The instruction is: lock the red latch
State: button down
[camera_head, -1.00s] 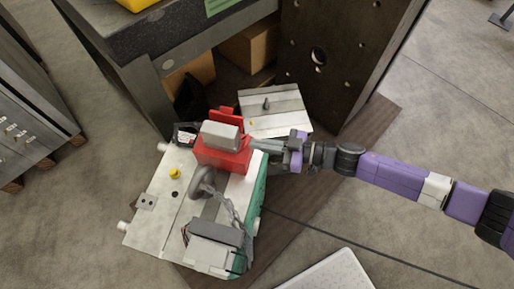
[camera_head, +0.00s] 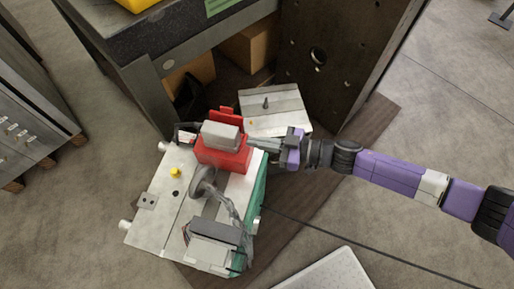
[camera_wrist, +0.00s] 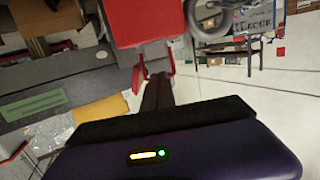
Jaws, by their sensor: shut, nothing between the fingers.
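The red latch block (camera_head: 223,156) with a grey box on top sits on the upper part of the pale mould base (camera_head: 165,200). An upright red tab (camera_head: 226,116) shows behind the grey box. In the wrist view the red housing (camera_wrist: 142,22) fills the top centre, with a thin red U-shaped lever (camera_wrist: 138,75) hanging below it. My gripper (camera_head: 257,146) is shut and empty, its fingertips close to the right side of the red block. In the wrist view its dark fingers (camera_wrist: 157,92) point up at the lever. I cannot tell whether they touch it.
A grey pipe fitting (camera_head: 203,181) and a connector box (camera_head: 212,243) sit on the mould base. A pale plate (camera_head: 275,112) lies behind. A dark workbench (camera_head: 175,32) and a tall holed plate (camera_head: 345,45) stand at the back. Open floor (camera_head: 440,130) lies to the right.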

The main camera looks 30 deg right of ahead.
jog(key=shift+p+v, duration=0.7)
jog(key=shift+v, duration=1.8)
jog(key=s+r+m+t+h, duration=0.1)
jog(key=s+r+m+h, duration=0.2)
jog(key=s, duration=0.6)
jog(key=s+r+m+t+h, duration=0.1)
jog(key=s+r+m+h, duration=0.2)
jog(key=s+r+h, duration=0.2)
jog(key=s+a+r+m+t+h, duration=0.1)
jog(key=s+r, duration=0.5)
jog(key=s, duration=0.7)
jog(key=m+t+h, duration=0.1)
jog(key=m+h, duration=0.1)
jog(key=h, duration=0.1)
jog(key=shift+r+m, duration=0.3)
jog(key=shift+r, duration=0.1)
